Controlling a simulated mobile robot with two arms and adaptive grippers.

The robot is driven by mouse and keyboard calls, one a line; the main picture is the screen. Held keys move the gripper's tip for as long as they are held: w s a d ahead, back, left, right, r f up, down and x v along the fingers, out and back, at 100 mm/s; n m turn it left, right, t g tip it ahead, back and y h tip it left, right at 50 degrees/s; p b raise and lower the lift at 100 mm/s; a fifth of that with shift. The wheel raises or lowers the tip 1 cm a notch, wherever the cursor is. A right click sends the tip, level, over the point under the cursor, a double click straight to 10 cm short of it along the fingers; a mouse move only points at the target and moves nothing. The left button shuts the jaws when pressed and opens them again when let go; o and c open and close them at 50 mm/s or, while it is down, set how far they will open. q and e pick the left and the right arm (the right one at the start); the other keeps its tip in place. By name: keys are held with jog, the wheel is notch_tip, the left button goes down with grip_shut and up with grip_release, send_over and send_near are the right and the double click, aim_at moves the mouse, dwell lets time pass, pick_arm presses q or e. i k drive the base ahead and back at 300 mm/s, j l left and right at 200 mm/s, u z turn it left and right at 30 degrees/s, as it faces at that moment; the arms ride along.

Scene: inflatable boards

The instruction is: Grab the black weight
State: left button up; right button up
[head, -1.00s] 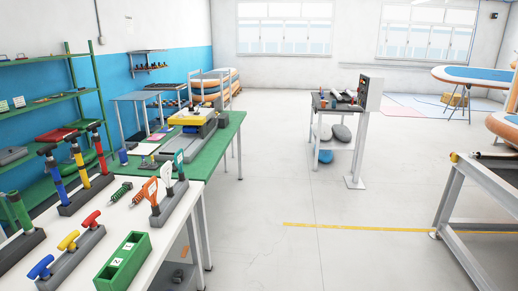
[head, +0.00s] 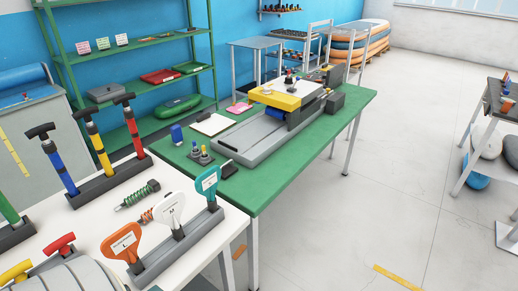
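The green-topped table (head: 285,180) carries a grey and yellow machine (head: 285,97). A dark, blocky object (head: 328,104) sits at the machine's right end and may be the black weight; I cannot tell for certain. A small flat black piece (head: 228,169) lies at the table's near left part, beside a small dark stand with upright pins (head: 201,153). Neither gripper shows in the head view, and nothing is seen being held.
A white table (head: 90,226) in front holds pumps (head: 90,140) and labelled handles (head: 171,211). Green shelves (head: 130,50) stand behind.

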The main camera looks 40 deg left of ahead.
aim_at(228, 169)
jog(key=i, duration=1.2)
jog(key=i+u, duration=0.1)
jog(key=i, duration=1.15)
jog(key=i+u, duration=0.1)
jog(key=u, duration=0.3)
jog(key=i+u, duration=0.1)
jog(key=u, duration=0.3)
jog(key=i+l+u, duration=0.1)
jog(key=u, duration=0.35)
jog(key=l+u, duration=0.15)
jog(key=u, duration=0.25)
jog(key=i+l+u, duration=0.15)
jog(key=u, duration=0.25)
